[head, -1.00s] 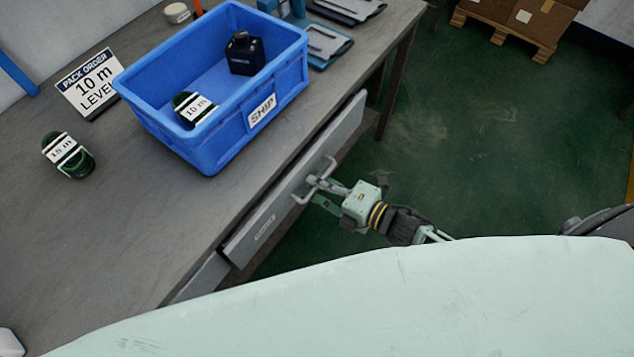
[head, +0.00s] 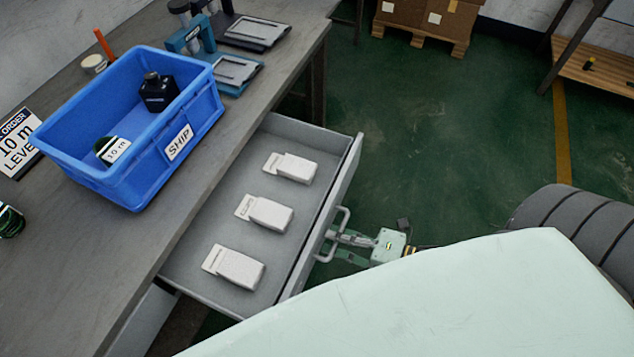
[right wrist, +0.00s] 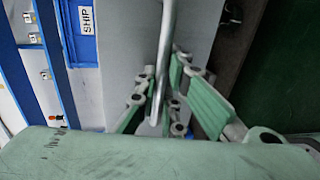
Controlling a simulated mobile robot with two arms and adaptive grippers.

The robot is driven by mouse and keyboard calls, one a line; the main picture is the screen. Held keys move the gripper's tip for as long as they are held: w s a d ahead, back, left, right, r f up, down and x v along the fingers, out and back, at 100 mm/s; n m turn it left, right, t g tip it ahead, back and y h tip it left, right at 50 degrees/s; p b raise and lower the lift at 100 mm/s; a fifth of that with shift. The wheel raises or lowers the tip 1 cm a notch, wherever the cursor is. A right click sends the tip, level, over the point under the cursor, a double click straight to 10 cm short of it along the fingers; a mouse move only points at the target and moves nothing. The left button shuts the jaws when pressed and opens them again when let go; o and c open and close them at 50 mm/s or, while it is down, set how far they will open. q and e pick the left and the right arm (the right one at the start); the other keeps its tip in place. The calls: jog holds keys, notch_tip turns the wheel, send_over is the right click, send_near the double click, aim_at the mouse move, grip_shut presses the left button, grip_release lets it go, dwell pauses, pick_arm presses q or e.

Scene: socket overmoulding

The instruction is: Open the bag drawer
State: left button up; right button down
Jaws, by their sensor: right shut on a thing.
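The bag drawer (head: 190,268) stands pulled out from under the grey workbench in the head view. Inside it lie several white packets, among them a near one (head: 236,268), a middle one (head: 268,215) and a far one (head: 292,168). Its front panel carries a metal bar handle (head: 342,222). My right gripper (head: 336,242) is shut on this handle, outside the drawer front. In the right wrist view the handle bar (right wrist: 164,55) runs between the fingers of my right gripper (right wrist: 160,105). My left gripper is not in view.
A blue SHIP crate (head: 75,165) stands on the workbench (head: 105,270), holding a black bottle-like item (head: 158,92) and a labelled 10 m item (head: 113,150). Green floor (head: 440,130) is open to the right. Cartons on a pallet (head: 425,22) stand at the back.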

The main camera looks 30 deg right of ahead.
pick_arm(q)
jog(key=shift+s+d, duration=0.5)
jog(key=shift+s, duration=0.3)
pick_arm(e)
jog(key=shift+f+v, duration=0.25)
jog(key=shift+v, duration=0.9)
jog(key=c, duration=2.1)
grip_release()
